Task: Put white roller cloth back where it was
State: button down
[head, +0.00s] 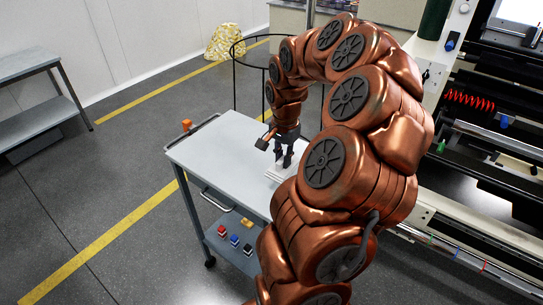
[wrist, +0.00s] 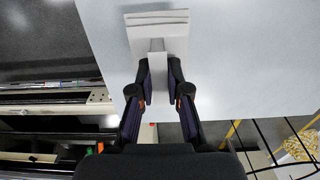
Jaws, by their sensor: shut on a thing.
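The white roller cloth (wrist: 157,30) is a folded, layered white pad at the top middle of the wrist view. My gripper (wrist: 160,68) is shut on a raised part of its near edge, with a finger on each side. In the head view the cloth (head: 277,175) shows partly, at the fingertips of my gripper (head: 284,162), over the light grey top of a cart (head: 225,150). My arm hides its right side. I cannot tell whether the cloth rests on the top or hangs just above it.
The cart's lower shelf holds small red, blue and black items (head: 234,240) and a yellow one (head: 246,223). An orange block (head: 187,125) is at the cart's far left corner. A large roller machine (head: 490,130) stands right. A grey bench (head: 40,80) stands left. The cart top's left is clear.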

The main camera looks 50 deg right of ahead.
jog(key=shift+w+d+f+p, duration=0.15)
jog(key=shift+w+p, duration=0.5)
jog(key=shift+w, duration=1.75)
jog(key=shift+f+p, duration=0.8)
jog(key=shift+f, duration=1.05)
jog(key=c, duration=1.1)
grip_release()
jog(key=shift+c, duration=0.2)
